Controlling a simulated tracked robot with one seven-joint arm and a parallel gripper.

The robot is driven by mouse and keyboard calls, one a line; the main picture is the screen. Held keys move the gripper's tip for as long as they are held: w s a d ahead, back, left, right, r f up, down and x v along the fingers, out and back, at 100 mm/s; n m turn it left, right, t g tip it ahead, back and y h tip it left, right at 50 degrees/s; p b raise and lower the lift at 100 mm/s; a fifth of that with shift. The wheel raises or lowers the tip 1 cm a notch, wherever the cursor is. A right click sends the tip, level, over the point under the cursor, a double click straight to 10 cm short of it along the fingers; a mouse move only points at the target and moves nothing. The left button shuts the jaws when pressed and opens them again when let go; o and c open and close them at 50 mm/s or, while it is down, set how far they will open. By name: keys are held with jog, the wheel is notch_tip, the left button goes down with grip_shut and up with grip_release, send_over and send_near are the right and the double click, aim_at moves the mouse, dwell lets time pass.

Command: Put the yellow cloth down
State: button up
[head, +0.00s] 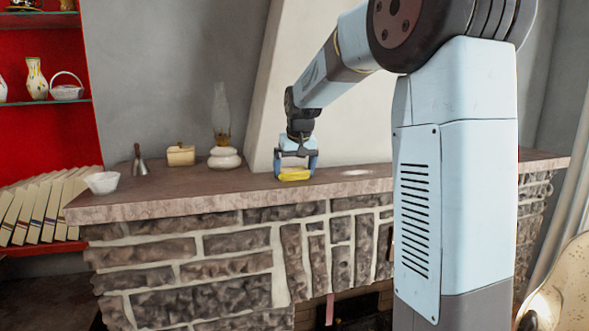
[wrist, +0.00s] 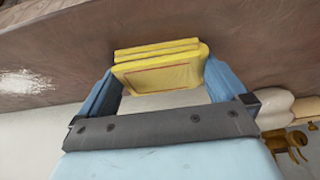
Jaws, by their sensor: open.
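The yellow cloth (head: 294,174) is a small folded block with a thin red line near its edge. It is at the stone mantel top in the head view, near the front edge. In the wrist view the cloth (wrist: 162,70) lies between the ends of the two blue fingers. My gripper (head: 296,168) points down over the cloth. In the wrist view my gripper (wrist: 158,82) has its fingers spread to either side of the cloth, with a gap at the left finger; contact at the right finger is unclear.
The mantel top (head: 240,186) holds a white bowl (head: 102,182), a small bell (head: 139,162), a tan box (head: 181,155) and an oil lamp (head: 223,150) to the left. A pale patch (head: 356,172) lies right of the gripper. The mantel between lamp and gripper is clear.

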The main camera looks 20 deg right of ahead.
jog(key=shift+r, duration=0.1)
jog(key=v, duration=1.1)
jog(key=s, duration=1)
jog(key=s+f, duration=0.6)
jog(key=s, duration=0.5)
jog(key=s+f+t, duration=0.1)
jog(key=s+f, duration=0.5)
jog(key=s, duration=0.5)
jog(key=shift+s+f, duration=0.35)
jog(key=shift+r, duration=0.1)
